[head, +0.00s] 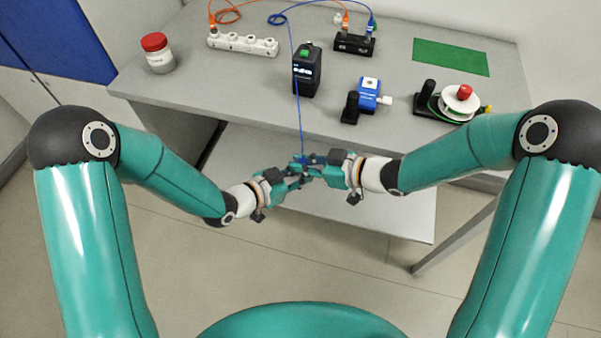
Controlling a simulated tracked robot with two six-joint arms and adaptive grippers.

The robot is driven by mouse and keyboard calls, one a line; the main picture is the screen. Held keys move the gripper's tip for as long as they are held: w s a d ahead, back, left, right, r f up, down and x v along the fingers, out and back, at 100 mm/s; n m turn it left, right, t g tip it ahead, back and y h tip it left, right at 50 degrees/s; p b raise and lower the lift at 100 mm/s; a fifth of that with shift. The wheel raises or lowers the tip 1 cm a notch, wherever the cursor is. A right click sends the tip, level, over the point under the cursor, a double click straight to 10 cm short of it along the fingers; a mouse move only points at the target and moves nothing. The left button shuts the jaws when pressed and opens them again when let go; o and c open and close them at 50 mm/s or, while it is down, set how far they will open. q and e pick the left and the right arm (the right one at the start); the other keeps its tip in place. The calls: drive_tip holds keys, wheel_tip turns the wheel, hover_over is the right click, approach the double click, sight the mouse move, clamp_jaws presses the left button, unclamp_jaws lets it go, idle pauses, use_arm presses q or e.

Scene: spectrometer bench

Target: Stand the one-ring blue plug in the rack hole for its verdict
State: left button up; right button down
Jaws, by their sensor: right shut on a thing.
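A thin blue cable (297,108) runs from the back of the bench down to where my two grippers meet in front of the bench edge. My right gripper (311,167) is shut on the blue plug at the end of this cable. The plug is mostly hidden by the fingers, and its rings cannot be made out. My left gripper (294,174) is right beside it, its fingertips close to the right ones; its opening is not clear. The white rack (242,43) with a row of holes stands at the back left of the bench, with an orange plug (211,19) at its left end.
A black box (354,44) at the back holds orange and blue plugs. A black device with a green top (306,72), a blue device (368,95), a white reel (459,102), a red-lidded jar (157,53) and a green mat (451,57) stand around. The bench's front left is clear.

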drive_tip(key=c, duration=1.1)
unclamp_jaws()
